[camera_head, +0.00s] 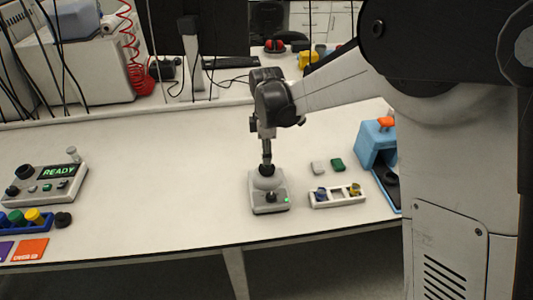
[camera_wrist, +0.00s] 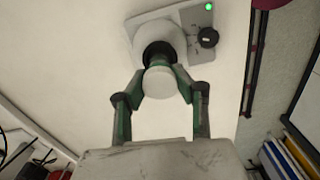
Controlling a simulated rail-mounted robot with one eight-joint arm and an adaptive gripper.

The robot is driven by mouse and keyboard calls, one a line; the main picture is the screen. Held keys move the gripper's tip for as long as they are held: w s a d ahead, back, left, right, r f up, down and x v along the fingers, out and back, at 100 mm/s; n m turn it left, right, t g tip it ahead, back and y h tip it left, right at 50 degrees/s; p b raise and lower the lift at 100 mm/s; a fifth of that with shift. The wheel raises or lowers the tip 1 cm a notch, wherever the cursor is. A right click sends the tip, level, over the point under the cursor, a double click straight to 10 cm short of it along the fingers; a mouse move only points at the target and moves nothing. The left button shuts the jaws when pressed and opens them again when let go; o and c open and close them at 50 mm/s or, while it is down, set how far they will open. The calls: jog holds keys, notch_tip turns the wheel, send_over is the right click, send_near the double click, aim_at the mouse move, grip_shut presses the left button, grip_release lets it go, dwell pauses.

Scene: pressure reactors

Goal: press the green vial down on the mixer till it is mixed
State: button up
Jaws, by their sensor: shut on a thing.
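The mixer (camera_head: 269,203) is a small grey unit on the white bench, with a black cup, a dark knob and a lit green light. It also shows at the top of the wrist view (camera_wrist: 192,42). My gripper (camera_head: 266,165) points straight down over the mixer's cup. In the wrist view its two fingers (camera_wrist: 162,82) are shut on the vial (camera_wrist: 161,82), which shows a pale round end. The vial stands in line with the black cup (camera_wrist: 159,55), and its lower end is at the cup. The vial's green colour and exact depth are mostly hidden.
A white rack (camera_head: 337,202) with blue and yellow vials stands right of the mixer. A white block (camera_head: 318,167) and a green block (camera_head: 337,165) lie behind it. A blue press (camera_head: 376,145) stands farther right. A READY console (camera_head: 45,184) is at left.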

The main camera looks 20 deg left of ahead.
grip_shut()
jog(key=shift+f+b, duration=0.9)
jog(key=shift+f, duration=0.2)
dwell(0.7)
jog(key=shift+r, duration=0.15)
dwell(2.1)
jog(key=shift+r+p, duration=1.4)
jog(key=shift+r, duration=2)
